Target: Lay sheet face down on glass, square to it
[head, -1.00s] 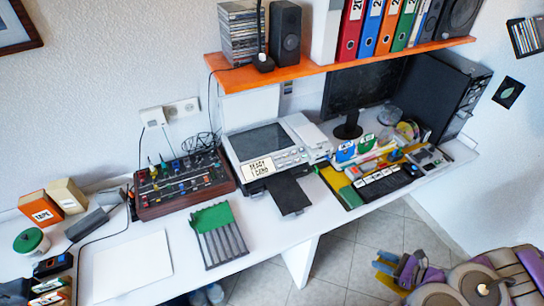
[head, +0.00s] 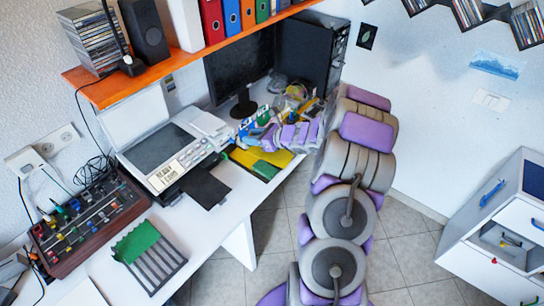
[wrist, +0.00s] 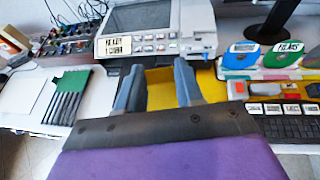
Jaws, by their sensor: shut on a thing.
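The scanner (head: 180,143) stands open on the desk with its pale lid (head: 133,115) raised against the wall. Its dark glass (head: 157,147) looks bare, and it also shows in the wrist view (wrist: 142,16). A flat white sheet-like rectangle (wrist: 22,95) lies on the desk at the left; only its corner (head: 88,294) shows in the head view.
A black flap (head: 205,186) juts from the scanner's front. A mixer (head: 88,220) and a green-topped ribbed rack (head: 148,256) stand to the left. Discs, a keyboard (wrist: 282,122) and a monitor (head: 238,72) crowd the right. An orange shelf (head: 110,91) overhangs the back.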

